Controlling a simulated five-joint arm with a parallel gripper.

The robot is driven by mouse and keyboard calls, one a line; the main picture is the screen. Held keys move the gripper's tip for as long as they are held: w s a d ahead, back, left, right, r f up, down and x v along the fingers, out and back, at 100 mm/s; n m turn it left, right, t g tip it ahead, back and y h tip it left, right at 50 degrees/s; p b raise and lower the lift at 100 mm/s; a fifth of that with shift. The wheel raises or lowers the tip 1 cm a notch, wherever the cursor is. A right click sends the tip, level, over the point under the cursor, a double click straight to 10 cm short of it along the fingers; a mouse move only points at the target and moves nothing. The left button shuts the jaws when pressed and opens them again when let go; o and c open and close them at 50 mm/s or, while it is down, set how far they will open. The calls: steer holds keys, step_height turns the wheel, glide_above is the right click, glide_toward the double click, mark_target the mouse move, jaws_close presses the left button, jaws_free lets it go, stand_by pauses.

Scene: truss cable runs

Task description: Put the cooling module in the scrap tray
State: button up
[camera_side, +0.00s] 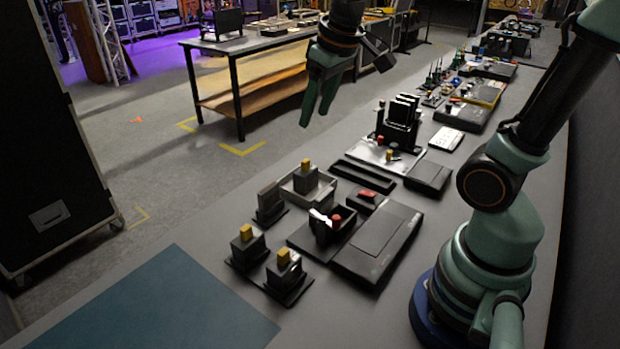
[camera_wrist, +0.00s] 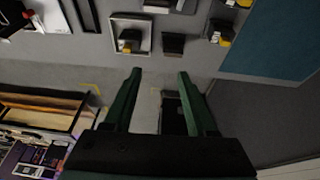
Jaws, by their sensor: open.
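My gripper (camera_side: 315,117) is open and empty, high above the far side of the bench; its two green fingers are spread apart in the wrist view (camera_wrist: 160,78). A light grey open tray (camera_side: 324,196), which looks like the scrap tray, shows in the wrist view (camera_wrist: 148,36). A dark block with a yellow top (camera_side: 306,178) stands inside it. Two similar yellow-topped blocks stand on black bases nearer the front, one at left (camera_side: 248,244) and one at right (camera_side: 284,269). A plain dark block (camera_side: 269,202) stands beside the tray. I cannot tell which block is the cooling module.
A flat black unit (camera_side: 376,243) with a red-knobbed holder (camera_side: 334,222) lies right of the blocks. A dark bar (camera_side: 362,176) and a metal plate with upright black modules (camera_side: 400,122) stand farther back. A blue mat (camera_side: 155,305) leaves clear room at front left.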

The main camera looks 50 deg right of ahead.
steer(key=s+a+f+t, duration=0.1)
steer(key=s+a+t, duration=0.1)
steer(key=s, duration=0.3)
steer(key=shift+s+a+f, duration=0.25)
steer(key=shift+s+a, duration=0.1)
steer(key=shift+a, duration=0.3)
